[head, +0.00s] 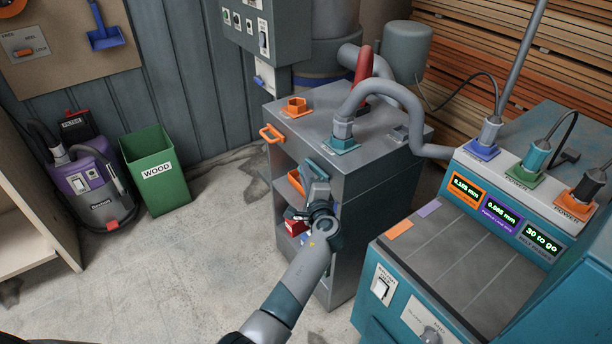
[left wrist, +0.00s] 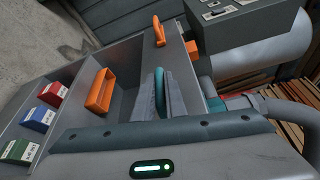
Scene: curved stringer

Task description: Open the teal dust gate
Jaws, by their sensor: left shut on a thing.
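The teal dust gate's handle (left wrist: 160,78) shows as a narrow teal loop between my fingers in the left wrist view, at the front upper edge of the grey cabinet (head: 375,177). My left gripper (head: 314,172) is shut on this handle. In the head view the gripper and wrist hide most of the handle. How far the gate is slid out cannot be told. On the cabinet top behind it, a teal port (head: 342,143) has a grey hose plugged in. My right gripper is not in view.
An orange gate handle (head: 272,133) sticks out left of my gripper, near an orange port (head: 297,105). A teal machine (head: 450,250) stands right.

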